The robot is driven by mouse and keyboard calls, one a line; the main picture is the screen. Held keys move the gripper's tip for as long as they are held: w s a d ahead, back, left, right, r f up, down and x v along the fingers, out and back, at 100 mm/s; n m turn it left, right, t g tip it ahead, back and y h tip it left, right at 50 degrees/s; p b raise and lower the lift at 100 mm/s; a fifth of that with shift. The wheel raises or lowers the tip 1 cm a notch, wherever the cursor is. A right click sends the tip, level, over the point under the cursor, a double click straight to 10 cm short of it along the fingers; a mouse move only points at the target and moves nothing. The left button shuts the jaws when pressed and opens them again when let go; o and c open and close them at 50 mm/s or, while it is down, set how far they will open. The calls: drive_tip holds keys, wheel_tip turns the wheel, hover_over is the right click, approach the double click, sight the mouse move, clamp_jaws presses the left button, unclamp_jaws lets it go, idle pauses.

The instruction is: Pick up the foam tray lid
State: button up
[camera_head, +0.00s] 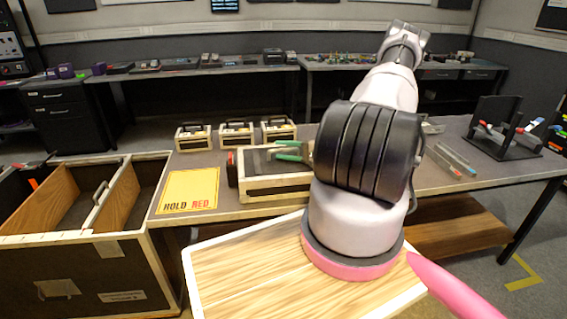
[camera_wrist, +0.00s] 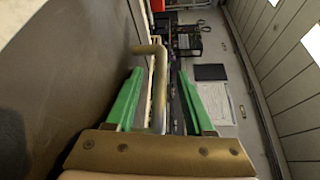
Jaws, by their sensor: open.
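A cream-edged case with a dark flat top, which looks like the foam tray lid (camera_head: 257,163), sits on the grey table in the head view. My gripper (camera_head: 291,152), with green fingers, is at the right part of this top, partly hidden by my arm. In the wrist view my gripper (camera_wrist: 159,72) is open, with one green finger on each side of a bent metal handle (camera_wrist: 159,90). I cannot tell whether either finger touches the handle. A dark flat surface (camera_wrist: 70,75), likely the lid top, fills the left of that view.
A yellow "HOLD RED" mat (camera_head: 188,190) lies left of the case. A red and black cylinder (camera_head: 232,168) stands by its left end. Smaller handled cases (camera_head: 237,134) stand behind. A divided crate (camera_head: 95,240) is at the left. Metal bars (camera_head: 452,160) and a black stand (camera_head: 495,125) are right.

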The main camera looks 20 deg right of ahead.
clamp_jaws()
idle(1.3)
